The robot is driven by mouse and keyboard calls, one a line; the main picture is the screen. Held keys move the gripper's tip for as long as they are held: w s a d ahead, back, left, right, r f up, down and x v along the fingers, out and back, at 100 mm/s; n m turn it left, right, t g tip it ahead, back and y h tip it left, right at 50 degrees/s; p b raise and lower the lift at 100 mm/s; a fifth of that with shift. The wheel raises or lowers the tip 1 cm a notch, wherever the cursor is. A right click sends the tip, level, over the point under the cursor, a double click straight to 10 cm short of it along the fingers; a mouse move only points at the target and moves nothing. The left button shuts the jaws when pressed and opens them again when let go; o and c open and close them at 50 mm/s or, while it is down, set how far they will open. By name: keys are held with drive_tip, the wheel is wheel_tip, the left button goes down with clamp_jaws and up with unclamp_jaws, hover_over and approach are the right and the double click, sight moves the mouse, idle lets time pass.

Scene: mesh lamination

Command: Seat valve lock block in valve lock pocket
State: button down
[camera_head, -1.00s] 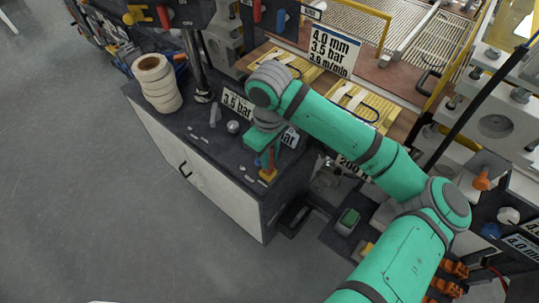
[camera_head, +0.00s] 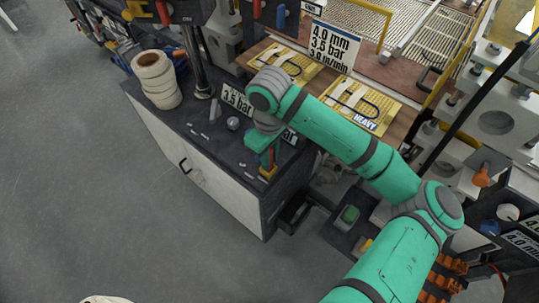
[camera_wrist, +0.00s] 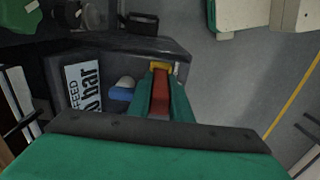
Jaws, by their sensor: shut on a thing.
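My gripper (camera_wrist: 160,100) points down over the right end of the dark cabinet top, its green fingers shut on a red block (camera_wrist: 160,92). I take the red block to be the valve lock block; a sliver of it also shows in the head view (camera_head: 272,157). A yellow piece (camera_wrist: 159,66) sits just beyond the fingertips, by the cabinet edge. It shows in the head view (camera_head: 267,172) right below the gripper. I cannot tell whether it is the pocket, or whether the block touches it.
A blue and white knob (camera_wrist: 122,90) stands close beside the fingers. A "bar" sign (camera_wrist: 84,88) lies past it. Several small grey parts, a round knob (camera_head: 233,124) and a stack of white rolls (camera_head: 155,80) are on the cabinet (camera_head: 185,120). Open floor lies beyond its edge.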

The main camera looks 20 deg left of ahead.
drive_tip(key=shift+f, duration=0.45)
drive_tip(key=c, duration=1.5)
unclamp_jaws()
drive_tip(key=shift+c, duration=0.2)
wheel_tip(320, 180, up, 11)
drive_tip(key=shift+f, duration=0.1)
